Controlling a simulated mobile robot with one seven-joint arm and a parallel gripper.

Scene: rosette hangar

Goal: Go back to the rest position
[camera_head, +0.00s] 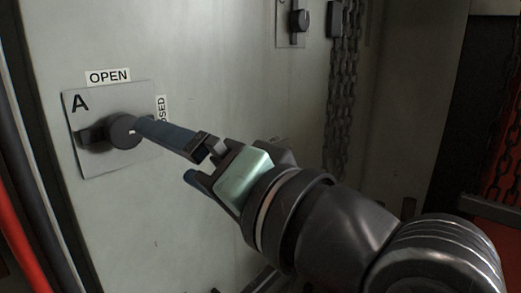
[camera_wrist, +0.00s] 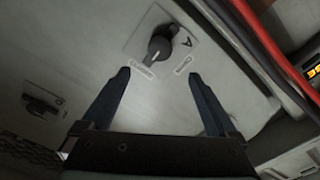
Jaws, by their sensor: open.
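A dark rotary switch (camera_head: 123,131) sits on a grey plate marked A (camera_head: 80,160) on a pale panel. An OPEN label (camera_head: 109,77) is above the plate and a CLOSED label (camera_head: 162,108) is at its right edge. In the wrist view my gripper (camera_wrist: 159,75) is open and empty, fingers wide apart. The switch (camera_wrist: 161,46) shows just beyond the fingertips, not between them; contact cannot be told.
A second switch (camera_head: 299,20) is on the panel at the top. Dark chains (camera_head: 342,100) hang to the right of it. A red pipe (camera_head: 22,235) and dark cables run along the left edge.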

